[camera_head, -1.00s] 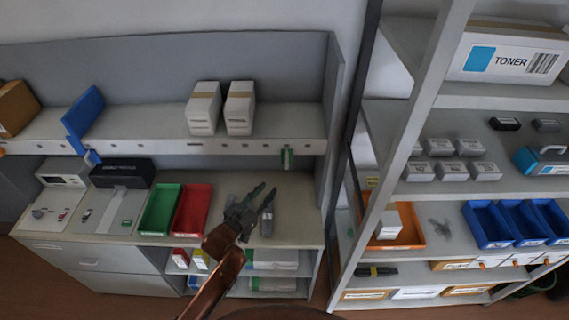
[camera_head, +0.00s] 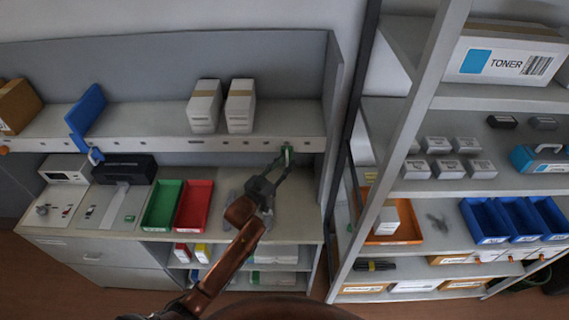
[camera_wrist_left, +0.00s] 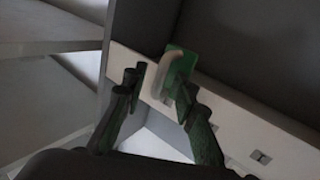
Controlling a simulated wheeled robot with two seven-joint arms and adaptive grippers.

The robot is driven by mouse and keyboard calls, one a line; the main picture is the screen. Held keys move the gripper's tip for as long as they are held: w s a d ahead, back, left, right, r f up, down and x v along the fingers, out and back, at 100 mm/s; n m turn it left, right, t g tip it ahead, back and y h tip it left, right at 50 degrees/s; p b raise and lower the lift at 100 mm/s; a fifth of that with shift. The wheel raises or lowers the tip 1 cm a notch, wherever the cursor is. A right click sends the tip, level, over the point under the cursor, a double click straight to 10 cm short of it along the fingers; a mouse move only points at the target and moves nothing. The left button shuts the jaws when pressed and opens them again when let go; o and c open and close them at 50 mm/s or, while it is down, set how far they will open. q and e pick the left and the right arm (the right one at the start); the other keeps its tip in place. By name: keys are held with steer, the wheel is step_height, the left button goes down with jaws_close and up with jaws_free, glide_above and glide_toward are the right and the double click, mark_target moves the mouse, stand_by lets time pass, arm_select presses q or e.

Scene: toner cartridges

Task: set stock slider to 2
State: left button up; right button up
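A green slider (camera_head: 287,153) sits near the right end of the pale rail (camera_head: 230,146) along the upper shelf's front edge. In the left wrist view it shows as a green plate (camera_wrist_left: 183,62) with a pale curved handle (camera_wrist_left: 161,74). My left gripper (camera_head: 279,166) is at the slider, just below and in front of it. In the wrist view its fingers (camera_wrist_left: 160,86) are spread, one on each side of the handle; whether they touch it cannot be told. The right finger hides part of the green plate. My right gripper is not in view.
Green (camera_head: 163,205) and red (camera_head: 194,206) trays stand on the counter below. Two white boxes (camera_head: 205,107) and a blue panel (camera_head: 86,112) are on the upper shelf. A tall shelf rack (camera_head: 375,150) stands close on the right.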

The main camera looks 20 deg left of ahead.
arm_select(q)
steer(key=shift+c, duration=0.7)
jaws_close()
